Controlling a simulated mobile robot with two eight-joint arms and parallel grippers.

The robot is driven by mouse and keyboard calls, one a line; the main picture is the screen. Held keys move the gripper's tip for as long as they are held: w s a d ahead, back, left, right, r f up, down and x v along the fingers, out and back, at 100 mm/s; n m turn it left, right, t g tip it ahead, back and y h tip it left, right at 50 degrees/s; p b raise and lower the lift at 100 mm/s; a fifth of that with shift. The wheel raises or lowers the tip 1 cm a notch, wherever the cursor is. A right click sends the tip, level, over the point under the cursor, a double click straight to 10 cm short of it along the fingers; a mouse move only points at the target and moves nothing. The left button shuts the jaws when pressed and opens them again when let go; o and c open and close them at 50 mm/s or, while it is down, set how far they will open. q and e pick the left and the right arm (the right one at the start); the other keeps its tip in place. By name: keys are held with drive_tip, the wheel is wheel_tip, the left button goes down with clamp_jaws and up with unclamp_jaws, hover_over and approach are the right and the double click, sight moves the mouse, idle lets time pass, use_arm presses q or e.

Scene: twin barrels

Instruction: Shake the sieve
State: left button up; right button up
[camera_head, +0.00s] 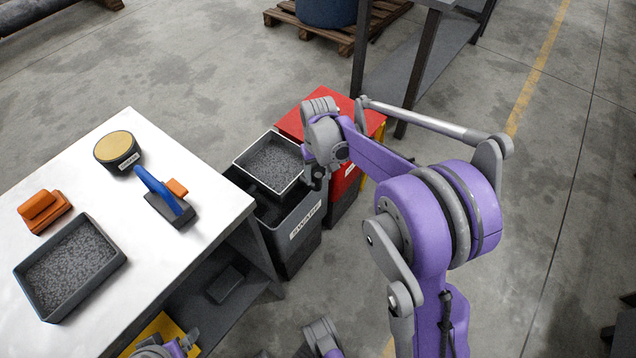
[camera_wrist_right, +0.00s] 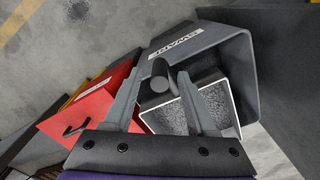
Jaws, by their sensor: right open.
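The sieve (camera_head: 272,163) is a square, white-rimmed tray of grey granules. It sits at the top of a dark grey bin labelled SWARF (camera_head: 303,232). My right gripper (camera_head: 317,178) is at the sieve's right side. In the right wrist view its fingers (camera_wrist_right: 159,66) are apart, one on each side of the handle; I cannot tell whether they touch it. My left gripper (camera_head: 180,345) shows only partly at the bottom edge, its jaws unclear.
A white table (camera_head: 150,260) at left holds a brush (camera_head: 168,200), a round tin (camera_head: 117,150), an orange block (camera_head: 44,210) and a granule tray (camera_head: 70,267). A red bin (camera_head: 345,180) stands beside the SWARF bin.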

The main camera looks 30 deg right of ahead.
sight(319, 183)
drive_tip(key=shift+f+b, duration=0.35)
drive_tip(key=shift+f, duration=1.6)
clamp_jaws()
